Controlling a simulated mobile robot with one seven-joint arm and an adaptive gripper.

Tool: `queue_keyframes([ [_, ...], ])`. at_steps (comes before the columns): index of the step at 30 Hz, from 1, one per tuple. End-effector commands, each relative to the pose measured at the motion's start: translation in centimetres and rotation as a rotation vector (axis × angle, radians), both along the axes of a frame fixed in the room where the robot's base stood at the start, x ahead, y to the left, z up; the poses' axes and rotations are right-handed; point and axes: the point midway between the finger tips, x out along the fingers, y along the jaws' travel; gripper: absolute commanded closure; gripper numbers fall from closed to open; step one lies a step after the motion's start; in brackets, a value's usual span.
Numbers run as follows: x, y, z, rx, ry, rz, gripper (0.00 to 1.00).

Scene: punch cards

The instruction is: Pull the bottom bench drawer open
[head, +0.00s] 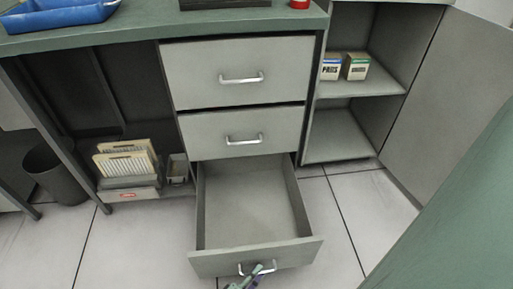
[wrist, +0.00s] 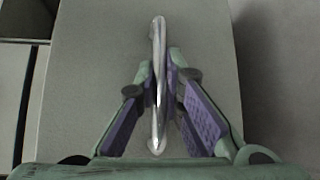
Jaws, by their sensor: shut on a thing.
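The bottom bench drawer (head: 258,256) is pulled well out from the bench in the head view, and its empty inside shows. Its metal handle (head: 243,268) is at the front, partly hidden by my gripper (head: 254,274). In the wrist view the handle (wrist: 158,85) runs upright in the picture, between the purple-padded fingers of my gripper (wrist: 160,85). The fingers are shut on it, one on each side. The drawer front (wrist: 90,60) fills much of the wrist view behind the handle.
Two closed drawers, an upper one (head: 240,55) and a middle one (head: 245,125), sit above. An open cabinet (head: 335,135) with two small boxes stands at right, its door (head: 455,90) swung out. A card tray (head: 128,170) and dark bin (head: 55,175) are at left. Floor is clear in front.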

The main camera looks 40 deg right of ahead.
Motion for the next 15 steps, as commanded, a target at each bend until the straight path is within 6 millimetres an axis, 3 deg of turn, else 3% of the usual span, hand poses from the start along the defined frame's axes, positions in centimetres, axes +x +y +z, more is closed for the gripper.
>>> queue_keyframes([
  [6, 0.15, 0.00, 0.16, -0.004, 0.002, 0.003, 1.00],
  [7, 0.15, 0.00, 0.16, -0.004, 0.002, 0.003, 0.90],
  [15, 0.08, 0.00, 0.08, -0.002, 0.000, 0.001, 0.72],
])
